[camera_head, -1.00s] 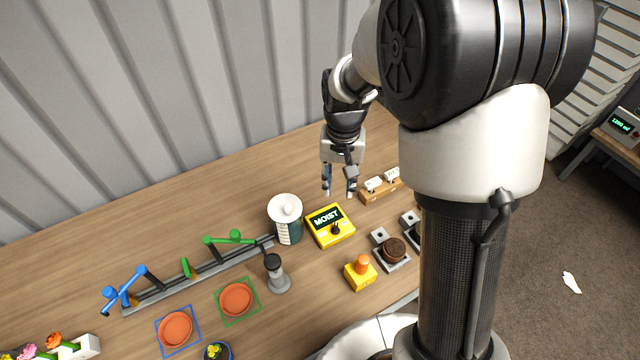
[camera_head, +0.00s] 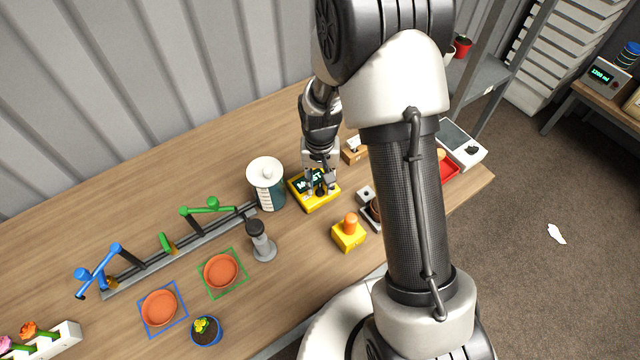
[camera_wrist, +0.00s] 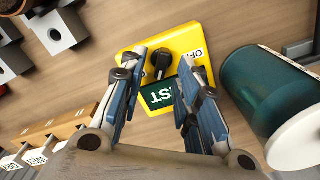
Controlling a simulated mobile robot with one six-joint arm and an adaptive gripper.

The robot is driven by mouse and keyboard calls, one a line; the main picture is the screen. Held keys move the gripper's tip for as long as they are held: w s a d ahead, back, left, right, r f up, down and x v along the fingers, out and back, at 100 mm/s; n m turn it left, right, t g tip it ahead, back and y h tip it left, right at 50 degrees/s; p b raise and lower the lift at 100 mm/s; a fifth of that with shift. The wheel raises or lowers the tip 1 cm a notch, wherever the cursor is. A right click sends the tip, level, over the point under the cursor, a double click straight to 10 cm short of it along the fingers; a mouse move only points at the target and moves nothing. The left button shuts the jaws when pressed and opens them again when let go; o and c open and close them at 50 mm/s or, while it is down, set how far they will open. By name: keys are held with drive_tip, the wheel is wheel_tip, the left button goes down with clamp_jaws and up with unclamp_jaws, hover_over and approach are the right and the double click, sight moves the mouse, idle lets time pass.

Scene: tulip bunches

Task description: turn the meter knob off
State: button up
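The yellow moisture meter (camera_head: 320,201) sits on the wooden table, and my gripper (camera_head: 320,188) is right above it, partly hiding its face. In the wrist view the yellow meter (camera_wrist: 186,42) has a dark display reading partly "…IST" and a black knob (camera_wrist: 161,62). Part of a label at the knob's right, starting with "O", shows; the label on the left is hidden by a finger. My gripper (camera_wrist: 158,75) is open, its two blue-padded fingers apart on either side of the knob. In this view they appear not to touch the knob.
A white-lidded dark green canister (camera_head: 266,184) stands close left of the meter. An orange-topped yellow button box (camera_head: 348,233) is in front. A grey cylinder stand (camera_head: 260,240) and orange saucers (camera_head: 221,270) are farther left. A wooden block with labels (camera_wrist: 45,140) lies near the gripper.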

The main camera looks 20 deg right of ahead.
drive_tip(key=shift+f, duration=0.35)
drive_tip(key=shift+c, duration=0.4)
clamp_jaws()
